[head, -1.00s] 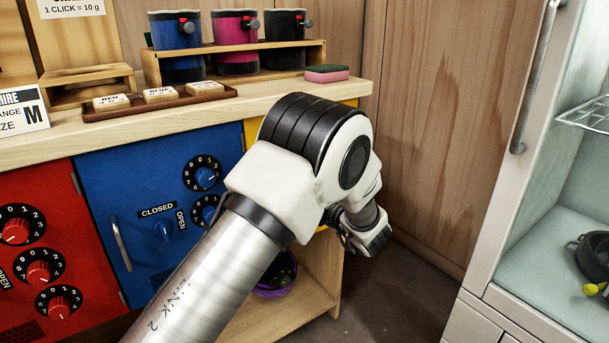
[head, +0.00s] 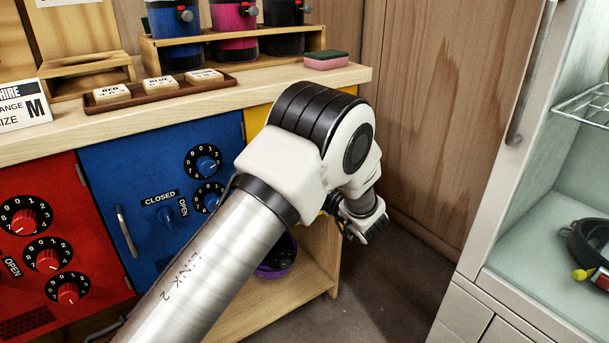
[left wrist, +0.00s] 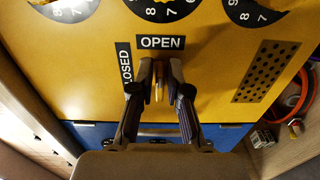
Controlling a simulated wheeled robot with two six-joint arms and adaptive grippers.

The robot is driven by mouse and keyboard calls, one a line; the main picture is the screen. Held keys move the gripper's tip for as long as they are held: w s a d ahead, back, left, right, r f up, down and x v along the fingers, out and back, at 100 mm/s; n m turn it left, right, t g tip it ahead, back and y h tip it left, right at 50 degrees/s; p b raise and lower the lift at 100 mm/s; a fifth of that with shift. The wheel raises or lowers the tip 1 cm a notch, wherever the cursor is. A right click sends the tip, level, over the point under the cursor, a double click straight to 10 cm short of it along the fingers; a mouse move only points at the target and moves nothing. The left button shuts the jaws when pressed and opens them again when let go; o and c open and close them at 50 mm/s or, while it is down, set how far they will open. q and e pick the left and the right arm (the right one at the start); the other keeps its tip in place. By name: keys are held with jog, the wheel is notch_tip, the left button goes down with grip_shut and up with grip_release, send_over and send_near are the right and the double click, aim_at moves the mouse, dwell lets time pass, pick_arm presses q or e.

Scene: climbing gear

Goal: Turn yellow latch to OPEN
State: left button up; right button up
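In the left wrist view, the yellow door (left wrist: 95,65) fills the top half. An OPEN label (left wrist: 162,42) lies across its middle, and a partly covered CLOSED label (left wrist: 125,65) stands to its left. My left gripper (left wrist: 161,75) has its two fingertips closed in on the thin yellow latch (left wrist: 158,88), one on each side. The visible part of the latch points up toward OPEN. In the head view, my left arm hides most of the yellow door (head: 257,112), and the latch and fingertips are out of sight. My right gripper is in neither view.
Dials (left wrist: 160,8) sit above the labels. The blue door (head: 130,165) and red door (head: 95,235) are left of my arm. A purple bowl (head: 275,268) stands on the low shelf. A pale open cabinet (head: 500,220) stands right, with clear floor (head: 375,285) before it.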

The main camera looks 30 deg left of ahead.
pick_arm(q)
jog(key=shift+o, duration=0.4)
jog(key=shift+d, duration=0.1)
jog(key=v, duration=0.7)
jog(key=shift+s+d, duration=0.1)
jog(key=shift+d, duration=0.1)
